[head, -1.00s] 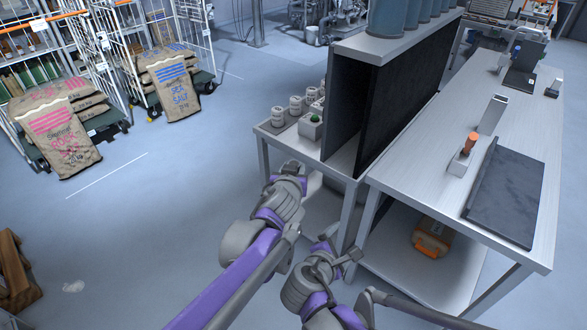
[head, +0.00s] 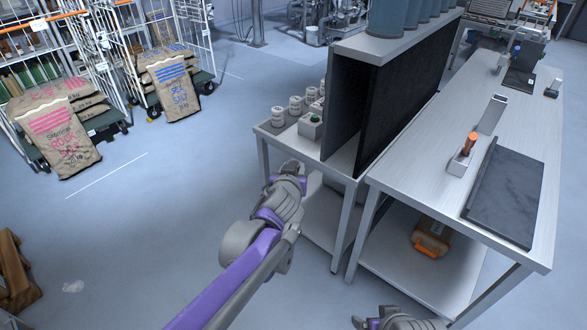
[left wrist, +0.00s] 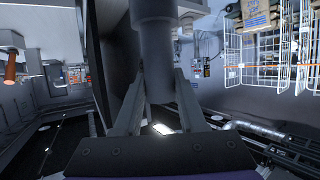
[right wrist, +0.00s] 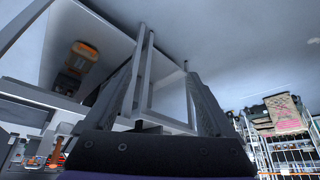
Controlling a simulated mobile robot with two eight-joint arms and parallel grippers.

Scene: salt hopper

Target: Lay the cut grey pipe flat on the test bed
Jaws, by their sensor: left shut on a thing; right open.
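In the left wrist view a dark grey pipe (left wrist: 154,65), with a wider collar at its top in the picture, stands between the fingers of my left gripper (left wrist: 160,100), which is shut on it. In the head view my left gripper (head: 292,180) is by the low side table's front; the pipe cannot be made out there. A dark flat slab (head: 508,190), possibly the test bed, lies on the right-hand bench. My right gripper (right wrist: 165,75) is open and empty in its wrist view. Only part of the right arm shows at the head view's bottom edge.
The bench (head: 440,150) also carries an orange-handled tool (head: 468,150) in a holder. Tall dark panels (head: 390,110) rise between bench and side table (head: 275,128). An orange case (head: 432,238) sits on the lower shelf. Carts with salt sacks (head: 62,138) stand left; the middle floor is clear.

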